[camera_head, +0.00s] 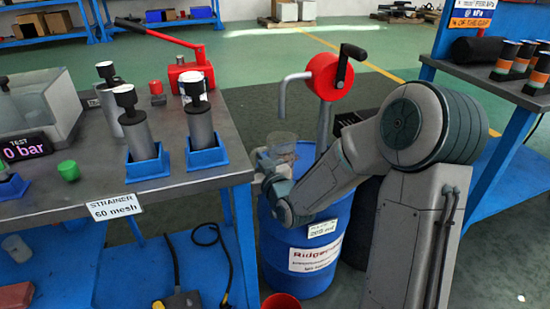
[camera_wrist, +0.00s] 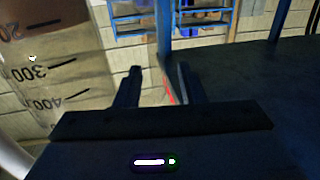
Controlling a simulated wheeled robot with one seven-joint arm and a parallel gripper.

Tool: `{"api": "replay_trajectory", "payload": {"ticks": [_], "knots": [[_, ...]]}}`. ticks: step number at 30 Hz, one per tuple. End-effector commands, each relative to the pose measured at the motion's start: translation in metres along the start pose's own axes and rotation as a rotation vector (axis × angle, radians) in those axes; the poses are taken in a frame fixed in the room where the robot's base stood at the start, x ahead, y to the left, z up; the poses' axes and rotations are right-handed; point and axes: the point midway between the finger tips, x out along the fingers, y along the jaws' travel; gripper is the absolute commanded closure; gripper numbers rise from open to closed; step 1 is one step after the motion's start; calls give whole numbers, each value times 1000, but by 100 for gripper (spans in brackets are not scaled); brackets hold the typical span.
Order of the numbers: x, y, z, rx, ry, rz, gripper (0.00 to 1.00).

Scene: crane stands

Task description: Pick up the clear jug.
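The clear jug (camera_head: 281,142) sits at the top of the blue drum (camera_head: 318,255), behind my gripper in the head view. In the wrist view the jug (camera_wrist: 50,75) fills the left side, upright or slightly tilted, with dark graduation marks. My gripper (camera_head: 266,160) is close to the jug, at the drum's near left side. In the wrist view my gripper (camera_wrist: 158,75) has its two fingers apart with nothing between them. The jug lies to the left of both fingers. Its lower part is hidden in the head view.
A grey-topped bench (camera_head: 235,165) with blue legs stands left of the drum, holding several cylinders in blue blocks. A red crank pump (camera_head: 328,75) rises from the drum behind the jug. A second bench (camera_head: 480,80) is at right. A red bucket (camera_head: 281,301) stands in front.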

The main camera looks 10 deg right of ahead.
Motion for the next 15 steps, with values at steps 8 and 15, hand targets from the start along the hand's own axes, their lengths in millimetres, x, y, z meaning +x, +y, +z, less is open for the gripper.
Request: {"api": "replay_trajectory", "payload": {"ticks": [8, 15], "knots": [[4, 0, 0, -1, 0, 2, 64], [4, -2, 0, -2, 2, 0, 100]]}}
